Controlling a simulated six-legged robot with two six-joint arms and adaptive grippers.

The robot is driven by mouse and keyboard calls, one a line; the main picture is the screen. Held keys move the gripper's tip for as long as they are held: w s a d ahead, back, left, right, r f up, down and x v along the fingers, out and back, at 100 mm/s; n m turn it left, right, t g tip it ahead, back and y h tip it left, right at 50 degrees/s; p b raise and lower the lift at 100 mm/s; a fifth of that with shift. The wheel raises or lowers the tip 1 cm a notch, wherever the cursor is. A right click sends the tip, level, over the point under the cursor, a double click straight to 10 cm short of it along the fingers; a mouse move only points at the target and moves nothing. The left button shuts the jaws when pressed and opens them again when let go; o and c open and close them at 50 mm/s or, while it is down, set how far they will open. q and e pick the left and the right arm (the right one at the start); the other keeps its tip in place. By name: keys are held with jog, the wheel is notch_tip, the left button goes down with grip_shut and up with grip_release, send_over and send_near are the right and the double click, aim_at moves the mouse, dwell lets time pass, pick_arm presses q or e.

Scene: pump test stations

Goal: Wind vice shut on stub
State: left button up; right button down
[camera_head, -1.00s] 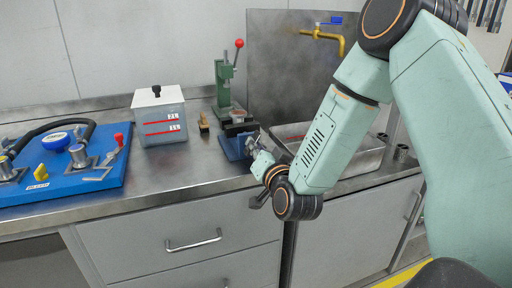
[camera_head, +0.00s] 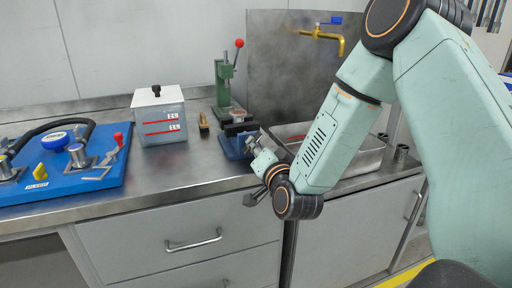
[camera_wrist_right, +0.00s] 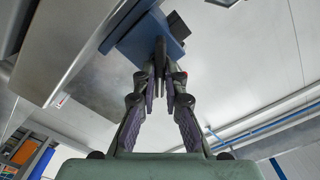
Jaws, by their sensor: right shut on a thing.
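The blue vice (camera_head: 234,147) with dark jaws stands at the front edge of the steel bench, left of the sink; it also shows in the wrist view (camera_wrist_right: 130,43). My right gripper (camera_head: 254,146) is at the vice's front. In the wrist view my right gripper (camera_wrist_right: 162,72) is shut, its fingertips together on the vice handle, which is mostly hidden between them. I cannot make out the stub in the jaws. My left gripper is not in view.
A green press (camera_head: 225,83) with a red-knobbed lever stands behind the vice. A lidded grey container (camera_head: 160,118) and a small brush-like block (camera_head: 203,124) are to its left. A blue pump board (camera_head: 95,170) lies further left. A sink (camera_head: 365,160) with a brass tap is right.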

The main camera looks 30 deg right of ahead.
jog(key=c, duration=1.4)
grip_release()
jog(key=shift+v, duration=3.75)
